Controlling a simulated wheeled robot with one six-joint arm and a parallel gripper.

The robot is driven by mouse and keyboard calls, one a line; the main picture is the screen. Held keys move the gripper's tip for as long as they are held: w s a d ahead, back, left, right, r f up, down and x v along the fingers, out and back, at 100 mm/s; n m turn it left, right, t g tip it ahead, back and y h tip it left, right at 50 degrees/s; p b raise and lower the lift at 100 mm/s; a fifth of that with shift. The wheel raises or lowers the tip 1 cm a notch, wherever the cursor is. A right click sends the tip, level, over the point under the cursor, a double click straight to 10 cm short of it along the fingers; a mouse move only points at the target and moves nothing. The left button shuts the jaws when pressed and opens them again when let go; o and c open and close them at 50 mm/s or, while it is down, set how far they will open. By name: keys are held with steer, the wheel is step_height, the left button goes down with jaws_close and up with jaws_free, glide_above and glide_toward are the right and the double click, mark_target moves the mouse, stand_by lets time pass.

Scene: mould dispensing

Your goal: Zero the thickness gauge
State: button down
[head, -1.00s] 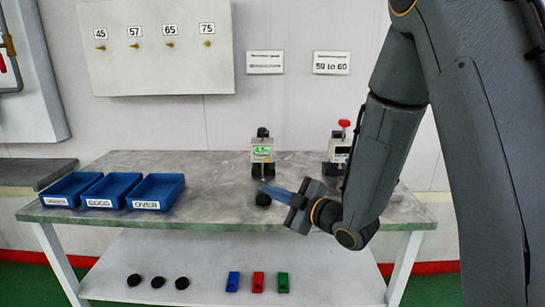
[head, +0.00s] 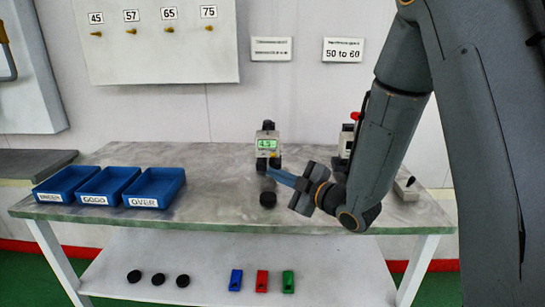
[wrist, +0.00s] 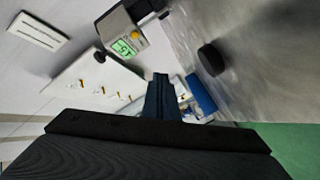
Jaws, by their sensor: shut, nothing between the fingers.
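The thickness gauge (head: 267,146), a small grey device with a lit green display, stands on the table behind my gripper. The display digits are too small to read surely. My gripper (head: 272,173) has its blue fingers closed together and empty, pointing left, in front of the gauge and apart from it. The closed fingertips show in the wrist view (wrist: 160,77). A black puck (head: 268,199) lies on the table just below the fingertips in the picture.
Blue bins labelled GOOD (head: 108,185) and OVER (head: 154,188) and another bin (head: 66,184) stand at the left. A device with a red knob (head: 354,116) is partly hidden by my arm. Several black pucks and coloured blocks lie on the lower shelf (head: 210,262).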

steer(key=shift+w+d+b, duration=0.1)
steer(key=shift+w+b, duration=0.55)
steer(key=shift+w, duration=3.15)
steer(key=shift+w, duration=0.1)
steer(key=shift+w, duration=0.3)
steer(key=shift+w, duration=0.4)
steer(key=shift+s, duration=0.85)
steer(key=shift+s+p, duration=0.35)
steer(key=shift+s, duration=2.15)
